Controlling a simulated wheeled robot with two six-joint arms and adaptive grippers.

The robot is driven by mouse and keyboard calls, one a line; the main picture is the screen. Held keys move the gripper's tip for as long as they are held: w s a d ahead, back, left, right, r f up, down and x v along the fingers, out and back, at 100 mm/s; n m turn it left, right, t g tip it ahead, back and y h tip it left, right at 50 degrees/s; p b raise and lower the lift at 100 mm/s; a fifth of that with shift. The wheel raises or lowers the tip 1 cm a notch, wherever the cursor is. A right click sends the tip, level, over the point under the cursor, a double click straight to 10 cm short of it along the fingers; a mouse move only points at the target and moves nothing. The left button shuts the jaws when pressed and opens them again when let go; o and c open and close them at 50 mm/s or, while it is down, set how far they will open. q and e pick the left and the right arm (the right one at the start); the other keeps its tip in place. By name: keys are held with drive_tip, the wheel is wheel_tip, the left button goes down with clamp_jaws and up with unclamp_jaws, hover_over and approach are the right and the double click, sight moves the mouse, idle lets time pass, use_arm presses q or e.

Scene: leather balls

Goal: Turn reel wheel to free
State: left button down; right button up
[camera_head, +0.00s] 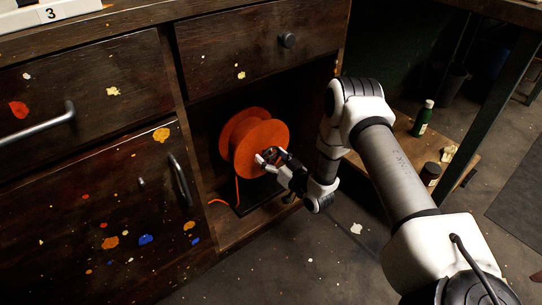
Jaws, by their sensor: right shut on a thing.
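An orange reel wheel (261,141) stands upright in the open lower compartment of a dark wooden cabinet, on a dark base. Loose orange cord (237,189) hangs from its lower left side. My right gripper (269,158) is at the hub on the reel's front face, with its fingers closed around a part there. The fingers hide most of that hub part, so its exact shape cannot be told. My left gripper does not show.
The cabinet has drawers with a bar handle (44,126) and a round knob (287,40), and a paint-spotted door with a handle (180,180). A green bottle (422,119) and a dark jar (430,173) stand on a low shelf at the right. The floor in front is mostly clear.

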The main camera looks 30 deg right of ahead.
drive_tip(key=o, duration=1.1)
drive_tip(key=shift+c, duration=0.2)
drive_tip(key=s, duration=1.2)
drive_tip(key=shift+d, duration=0.45)
drive_tip(key=shift+r, duration=0.1)
